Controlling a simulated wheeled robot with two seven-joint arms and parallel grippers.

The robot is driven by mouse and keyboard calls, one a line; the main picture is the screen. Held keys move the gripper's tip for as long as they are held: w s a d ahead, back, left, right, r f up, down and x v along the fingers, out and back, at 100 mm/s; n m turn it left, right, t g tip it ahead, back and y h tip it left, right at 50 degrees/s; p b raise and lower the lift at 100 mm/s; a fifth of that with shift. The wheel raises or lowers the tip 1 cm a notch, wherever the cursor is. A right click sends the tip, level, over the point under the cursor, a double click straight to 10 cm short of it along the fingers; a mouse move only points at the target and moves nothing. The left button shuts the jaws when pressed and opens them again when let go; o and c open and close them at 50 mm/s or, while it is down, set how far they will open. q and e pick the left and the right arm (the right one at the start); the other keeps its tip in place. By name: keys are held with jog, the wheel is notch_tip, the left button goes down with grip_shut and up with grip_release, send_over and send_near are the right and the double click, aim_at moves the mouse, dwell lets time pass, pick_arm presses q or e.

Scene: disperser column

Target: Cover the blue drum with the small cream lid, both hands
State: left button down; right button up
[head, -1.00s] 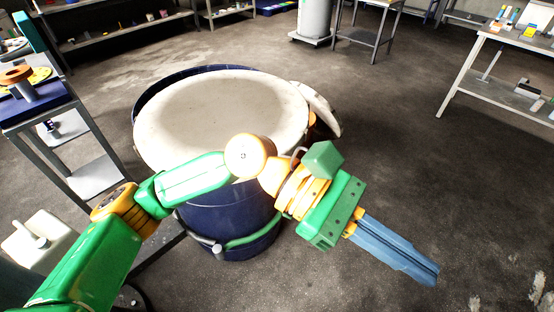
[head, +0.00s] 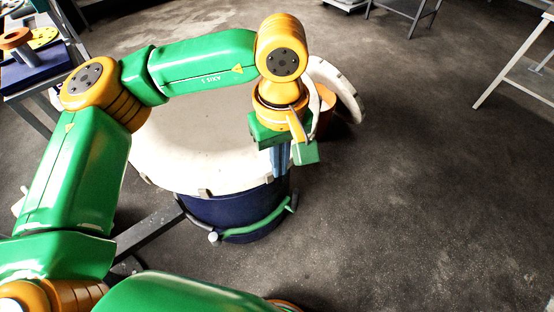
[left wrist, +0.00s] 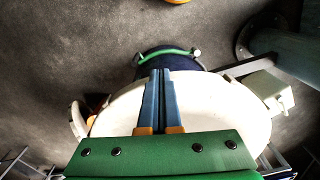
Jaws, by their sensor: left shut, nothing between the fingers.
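The blue drum (head: 235,208) stands in the middle of the head view, and its front also shows in the left wrist view (left wrist: 178,60). A broad cream lid (head: 180,165) lies over its top, its notched rim overhanging the near side. Another cream disc (head: 346,90) leans at the drum's right; I cannot tell which of the two is the small lid. My left gripper (head: 282,176) points down at the broad lid's near right edge. Its blue fingers (left wrist: 160,72) are together and empty; contact with the lid is unclear. My right gripper is out of view.
An orange object (head: 326,98) is partly hidden beside the leaning disc. A blue-topped stand (head: 38,70) is at the far left, a metal table (head: 520,72) at the upper right. A green hose or band (head: 262,226) crosses the drum's front. The floor at right is clear.

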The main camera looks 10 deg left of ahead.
aim_at(269, 175)
pick_arm(q)
jog(key=f+p, duration=0.1)
jog(key=f, duration=0.1)
jog(key=w+a+f+p, duration=0.1)
jog(key=f+p, duration=0.1)
jog(key=f, duration=0.1)
jog(key=a+f+p, duration=0.1)
jog(key=f, duration=0.2)
jog(key=shift+w, duration=0.25)
jog(key=shift+w+a+f, duration=0.1)
jog(key=shift+w+a, duration=0.15)
jog(key=shift+a, duration=0.1)
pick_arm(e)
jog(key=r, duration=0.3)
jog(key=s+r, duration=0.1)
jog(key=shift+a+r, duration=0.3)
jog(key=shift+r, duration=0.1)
